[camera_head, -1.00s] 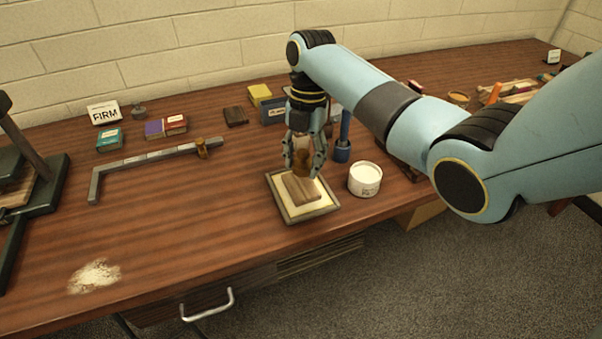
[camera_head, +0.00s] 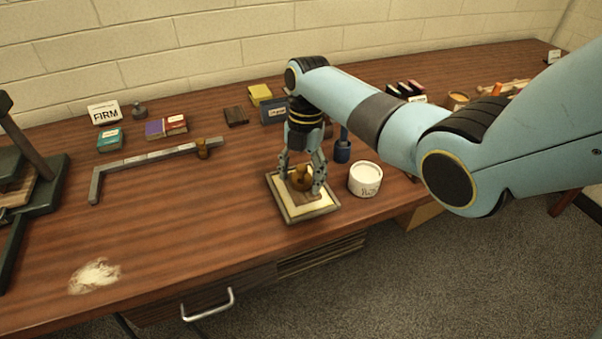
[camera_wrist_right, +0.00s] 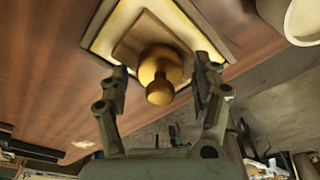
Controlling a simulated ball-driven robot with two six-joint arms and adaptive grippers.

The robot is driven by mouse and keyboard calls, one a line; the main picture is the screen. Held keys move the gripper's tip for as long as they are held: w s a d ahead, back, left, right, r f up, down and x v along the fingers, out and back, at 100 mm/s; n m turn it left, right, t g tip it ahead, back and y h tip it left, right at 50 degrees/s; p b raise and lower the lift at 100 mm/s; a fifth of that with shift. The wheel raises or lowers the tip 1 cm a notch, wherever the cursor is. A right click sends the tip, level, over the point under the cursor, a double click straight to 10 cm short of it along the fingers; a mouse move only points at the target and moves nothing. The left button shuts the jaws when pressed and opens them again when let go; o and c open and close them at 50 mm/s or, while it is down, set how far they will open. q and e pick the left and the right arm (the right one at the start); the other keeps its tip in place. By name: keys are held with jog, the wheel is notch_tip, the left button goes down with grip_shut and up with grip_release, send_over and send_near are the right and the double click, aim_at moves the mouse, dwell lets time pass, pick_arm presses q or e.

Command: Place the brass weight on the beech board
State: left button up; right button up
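The brass weight (camera_head: 300,179) stands upright on the small brown beech board, which lies in a shallow cream tray (camera_head: 308,214) near the table's front edge. My right gripper (camera_head: 300,186) is over the tray, pointing down, its fingers spread on either side of the weight. In the right wrist view the weight (camera_wrist_right: 160,74) rests on the board (camera_wrist_right: 136,44), with a clear gap to both fingers of the open gripper (camera_wrist_right: 161,68). In the head view the fingers partly hide the board. My left gripper is not in view.
A white tub (camera_head: 365,180) stands close right of the tray, with a blue object (camera_head: 342,150) behind it.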

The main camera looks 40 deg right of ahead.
jog(key=shift+r, duration=0.3)
notch_tip(320, 180, up, 12)
jog(key=w+d, duration=0.1)
jog(key=shift+d+f+b, duration=0.2)
jog(key=shift+d+b, duration=0.05)
jog(key=shift+b, duration=0.1)
dwell(0.3)
